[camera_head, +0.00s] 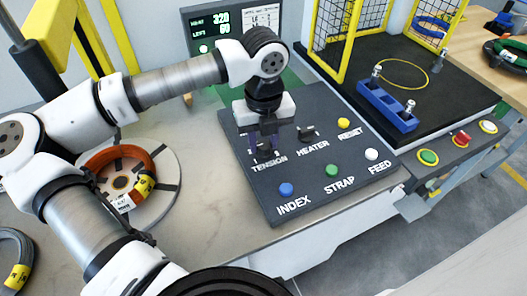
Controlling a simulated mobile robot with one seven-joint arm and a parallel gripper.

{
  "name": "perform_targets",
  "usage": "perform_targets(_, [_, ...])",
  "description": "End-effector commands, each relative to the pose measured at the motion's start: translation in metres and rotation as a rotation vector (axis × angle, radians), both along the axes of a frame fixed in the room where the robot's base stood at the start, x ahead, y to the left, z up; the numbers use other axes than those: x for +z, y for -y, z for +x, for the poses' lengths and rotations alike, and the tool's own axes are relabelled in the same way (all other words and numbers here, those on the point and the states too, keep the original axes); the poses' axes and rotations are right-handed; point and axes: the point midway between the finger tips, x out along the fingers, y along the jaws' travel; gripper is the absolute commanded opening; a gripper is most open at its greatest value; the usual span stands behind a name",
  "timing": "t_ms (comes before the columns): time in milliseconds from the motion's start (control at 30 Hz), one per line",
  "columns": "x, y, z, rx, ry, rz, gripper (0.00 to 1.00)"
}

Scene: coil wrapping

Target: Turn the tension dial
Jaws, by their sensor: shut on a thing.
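The tension dial (264,153) is a dark knob on the black control panel (311,178), just above the printed word TENSION. My gripper (266,146) points down over the panel from above, with its fingers around the dial. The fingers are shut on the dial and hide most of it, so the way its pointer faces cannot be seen.
The panel also bears the heater knob (307,132) and the reset (343,123), index (286,189), strap (331,170) and feed (371,154) buttons. An orange coil (112,155) lies on a round plate at left. A yellow-framed cage (331,45) stands behind at right.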

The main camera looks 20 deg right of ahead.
Motion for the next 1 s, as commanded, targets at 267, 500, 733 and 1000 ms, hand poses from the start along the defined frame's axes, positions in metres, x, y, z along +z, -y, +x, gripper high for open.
perform_targets(267, [-0.0042, 0.0003, 0.0012, -0.24, 0.004, -0.001, 0.09])
perform_targets(500, [-0.0018, 0.0002, 0.0012, -0.395, 0.004, 0.0, 0.09])
perform_targets(733, [0.0, 0.0003, 0.0013, -0.478, 0.004, -0.002, 0.09])
perform_targets(1000, [0.0015, 0.0005, 0.0015, -0.507, 0.005, -0.003, 0.09])
